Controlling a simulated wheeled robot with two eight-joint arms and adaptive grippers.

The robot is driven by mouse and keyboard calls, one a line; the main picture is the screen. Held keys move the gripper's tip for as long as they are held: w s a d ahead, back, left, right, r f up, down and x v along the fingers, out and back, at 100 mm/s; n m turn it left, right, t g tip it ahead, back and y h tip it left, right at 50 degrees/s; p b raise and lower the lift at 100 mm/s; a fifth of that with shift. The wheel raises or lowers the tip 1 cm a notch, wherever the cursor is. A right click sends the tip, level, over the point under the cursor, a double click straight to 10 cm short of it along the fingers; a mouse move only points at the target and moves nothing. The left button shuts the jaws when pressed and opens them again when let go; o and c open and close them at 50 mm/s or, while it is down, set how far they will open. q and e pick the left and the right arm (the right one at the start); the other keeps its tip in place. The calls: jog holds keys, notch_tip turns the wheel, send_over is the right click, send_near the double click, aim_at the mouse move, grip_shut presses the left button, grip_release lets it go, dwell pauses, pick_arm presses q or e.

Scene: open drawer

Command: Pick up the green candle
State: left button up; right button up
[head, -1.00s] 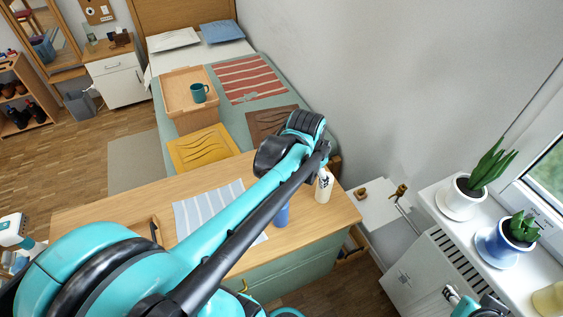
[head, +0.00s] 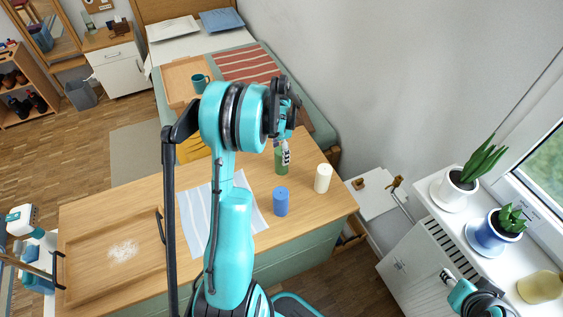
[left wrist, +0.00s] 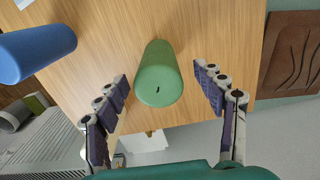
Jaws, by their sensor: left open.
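The green candle (head: 281,163) stands upright near the far edge of the wooden tabletop (head: 150,195), partly hidden by my left gripper (head: 285,150) above it. In the left wrist view the green candle (left wrist: 160,78) lies between the spread fingers of my left gripper (left wrist: 163,88). The fingers show gaps on both sides of it. The blue candle (head: 281,201) and the cream candle (head: 322,178) stand nearby. Part of my right arm's end (head: 462,292) shows at the lower right; its jaws are not clear.
A striped cloth (head: 250,215) lies left of the blue candle. A wooden tray (head: 85,285) with white grains is at the left of the tabletop. A bed with a tray and teal mug (head: 200,83) is behind. Potted plants (head: 490,235) stand on the right sill.

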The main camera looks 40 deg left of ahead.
pick_arm(q)
notch_tip(320, 180, down, 4)
jog(key=shift+w+d+f+b, duration=0.15)
jog(key=shift+f+b, duration=0.1)
jog(key=shift+b, duration=0.65)
jog(key=shift+r, duration=0.15)
jog(key=c, duration=1.5)
jog(key=shift+o, duration=0.2)
